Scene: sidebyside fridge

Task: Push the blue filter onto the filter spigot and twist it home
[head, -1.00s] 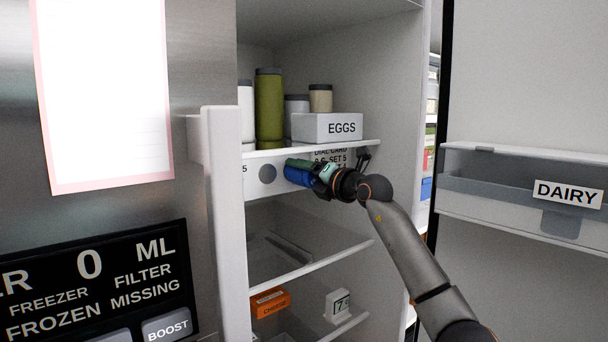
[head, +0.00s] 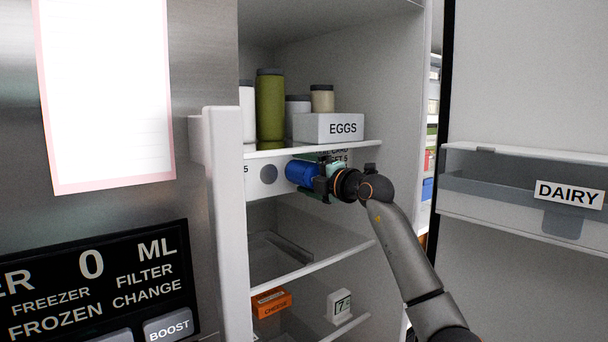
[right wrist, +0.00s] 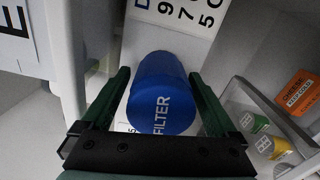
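The blue filter (head: 301,173) is a cylinder lying horizontally at the front of the white panel under the upper fridge shelf. The right wrist view shows its round end marked FILTER (right wrist: 163,108). The filter spigot is hidden behind it, so I cannot see how it is seated. My right gripper (head: 314,178) is at the filter's near end. Its green fingers (right wrist: 157,75) are spread on either side of the filter, with narrow gaps showing, so it looks open. My left gripper is not in view. The door display (head: 95,282) reads FILTER CHANGE.
The shelf above holds an EGGS box (head: 328,128) and several bottles, including a green one (head: 270,108). A glass shelf (head: 310,264) and an orange box (head: 271,302) are below. The open door with its DAIRY bin (head: 520,188) stands right. A door edge (head: 222,200) stands left.

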